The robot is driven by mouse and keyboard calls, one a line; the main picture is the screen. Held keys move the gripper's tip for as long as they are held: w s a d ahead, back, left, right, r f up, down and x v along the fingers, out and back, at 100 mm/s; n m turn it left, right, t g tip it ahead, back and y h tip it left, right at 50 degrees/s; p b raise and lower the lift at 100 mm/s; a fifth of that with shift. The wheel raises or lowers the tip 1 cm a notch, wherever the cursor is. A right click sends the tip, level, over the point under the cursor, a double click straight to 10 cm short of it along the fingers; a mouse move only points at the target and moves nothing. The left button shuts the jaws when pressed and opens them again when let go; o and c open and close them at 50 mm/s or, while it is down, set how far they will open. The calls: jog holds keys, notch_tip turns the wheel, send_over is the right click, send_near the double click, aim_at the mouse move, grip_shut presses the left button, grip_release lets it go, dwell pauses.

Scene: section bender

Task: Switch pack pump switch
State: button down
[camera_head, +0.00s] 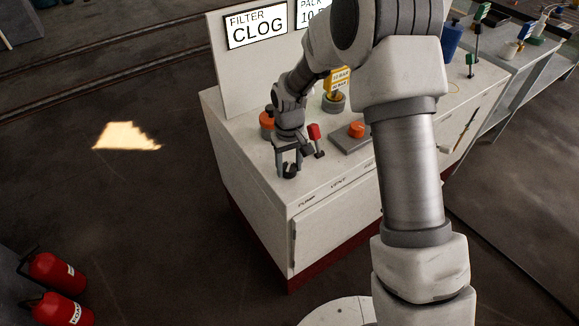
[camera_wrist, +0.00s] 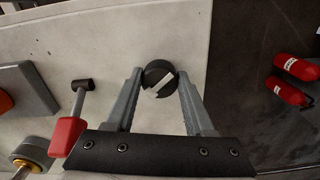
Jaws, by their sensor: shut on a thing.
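The pump switch is a round black knob with a white pointer bar (camera_wrist: 158,80), set on the pale top of the cabinet near its left front corner. The bar lies slantwise in the wrist view. My gripper (camera_head: 288,170) points down at the cabinet top, above the front-edge label that reads PUMP (camera_head: 307,202). In the wrist view its two grey fingers (camera_wrist: 159,76) are shut on the knob, one on each side. In the head view the fingers largely hide the knob.
A red-handled lever (camera_head: 314,132) stands close to the right of my gripper. Beyond it are an orange button on a grey box (camera_head: 352,139) and a yellow tag (camera_head: 338,82). A sign reading FILTER CLOG (camera_head: 256,25) stands behind. Fire extinguishers (camera_head: 52,272) are on the floor.

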aim_at(289, 167)
jog(key=shift+m, duration=1.1)
jog(key=shift+c, duration=1.3)
grip_release()
notch_tip(289, 167, up, 18)
jog(key=p, duration=0.2)
jog(key=shift+f, duration=0.25)
